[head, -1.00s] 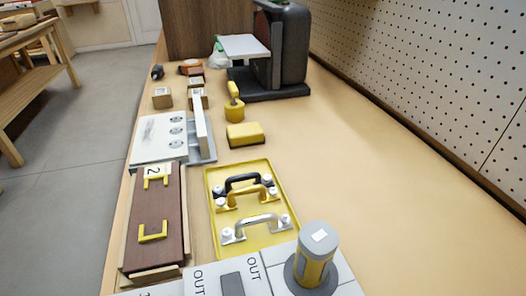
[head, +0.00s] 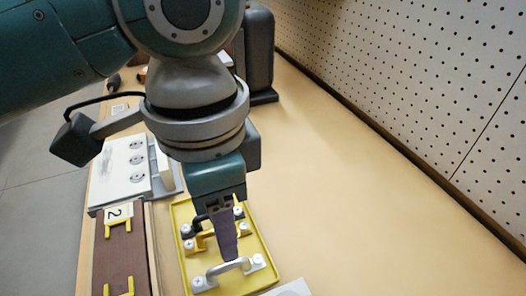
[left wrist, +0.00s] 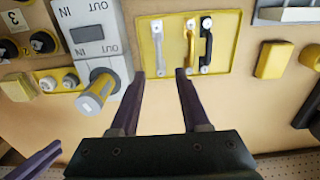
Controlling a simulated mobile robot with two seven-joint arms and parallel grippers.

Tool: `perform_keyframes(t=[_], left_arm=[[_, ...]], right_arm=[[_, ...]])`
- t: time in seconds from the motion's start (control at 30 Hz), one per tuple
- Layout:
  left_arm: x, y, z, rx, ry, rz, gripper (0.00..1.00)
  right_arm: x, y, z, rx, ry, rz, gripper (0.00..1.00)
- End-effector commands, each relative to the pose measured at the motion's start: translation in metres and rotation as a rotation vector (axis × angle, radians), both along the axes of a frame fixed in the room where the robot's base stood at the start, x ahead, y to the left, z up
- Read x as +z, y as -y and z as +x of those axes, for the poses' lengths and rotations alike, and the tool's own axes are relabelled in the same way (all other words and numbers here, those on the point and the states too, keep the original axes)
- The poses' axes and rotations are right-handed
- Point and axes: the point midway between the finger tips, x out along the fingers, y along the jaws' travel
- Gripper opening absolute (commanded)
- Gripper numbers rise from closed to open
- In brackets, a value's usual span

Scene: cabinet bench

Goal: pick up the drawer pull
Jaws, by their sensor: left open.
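A yellow tray (head: 265,252) holds three drawer pulls. They are a silver pull (head: 228,270), a gold pull (head: 203,243) and a black pull (head: 197,223), the last two partly hidden by my gripper. In the left wrist view the silver pull (left wrist: 157,47), gold pull (left wrist: 190,45) and black pull (left wrist: 207,45) stand side by side on the tray (left wrist: 229,55). My left gripper (head: 228,252) is open and empty above the tray. In the left wrist view its fingertips (left wrist: 160,73) lie either side of the silver pull's line, short of it. A purple finger tip at lower left may be my right gripper's.
A brown drawer front (head: 125,255) with yellow pulls lies left of the tray. A white socket panel (head: 120,172) stands behind it. A grey-and-yellow knob (left wrist: 97,93) rises beside the tray.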

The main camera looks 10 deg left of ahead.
Motion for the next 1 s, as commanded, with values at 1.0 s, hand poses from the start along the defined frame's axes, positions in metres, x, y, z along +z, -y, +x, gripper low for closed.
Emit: perform_keyframes(t=[1.0], left_arm=[[-0.088, -0.003, 0.001, -0.001, 0.003, -0.002, 0.35]], right_arm=[[-0.024, 0.000, -0.002, 0.000, -0.005, -0.001, 0.27]])
